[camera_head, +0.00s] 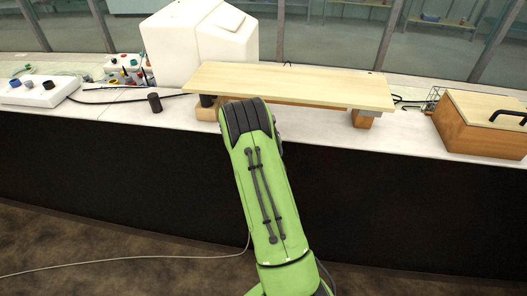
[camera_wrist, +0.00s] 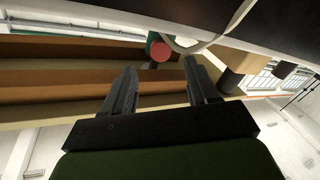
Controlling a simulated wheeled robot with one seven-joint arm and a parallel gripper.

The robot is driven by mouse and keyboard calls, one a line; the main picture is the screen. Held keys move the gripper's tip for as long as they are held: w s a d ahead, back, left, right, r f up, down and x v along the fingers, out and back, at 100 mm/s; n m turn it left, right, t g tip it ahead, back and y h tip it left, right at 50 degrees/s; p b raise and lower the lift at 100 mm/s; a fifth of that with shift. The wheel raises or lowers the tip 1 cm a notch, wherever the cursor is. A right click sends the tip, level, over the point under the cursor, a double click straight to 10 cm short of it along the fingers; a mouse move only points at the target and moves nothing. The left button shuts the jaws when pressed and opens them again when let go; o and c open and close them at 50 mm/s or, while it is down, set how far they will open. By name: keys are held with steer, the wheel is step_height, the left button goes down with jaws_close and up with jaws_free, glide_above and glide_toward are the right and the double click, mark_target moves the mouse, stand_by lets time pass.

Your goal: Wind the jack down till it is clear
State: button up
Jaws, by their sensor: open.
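A pale wooden board (camera_head: 295,85) lies raised over the white bench. At its left end it rests above a dark cylinder on a wooden block (camera_head: 206,113); at its right end there is another wooden block (camera_head: 364,119) with a grey piece. No jack can be made out in the head view, where my arm covers part of the space under the board. In the wrist view my gripper (camera_wrist: 161,66) is open, and a red round knob (camera_wrist: 160,51) on a dark green body shows beyond and between its fingertips. It may be part of the jack. I cannot tell whether the fingers touch it.
A pale cable (camera_wrist: 195,46) loops close to the knob in the wrist view. A white machine (camera_head: 190,45) stands behind the board. A small black cylinder (camera_head: 154,102) stands at left, and a wooden box with a black handle (camera_head: 485,125) at right.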

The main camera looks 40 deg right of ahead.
steer(key=b+v, duration=0.9)
steer(key=shift+s+a, duration=0.15)
steer(key=shift+a, duration=0.1)
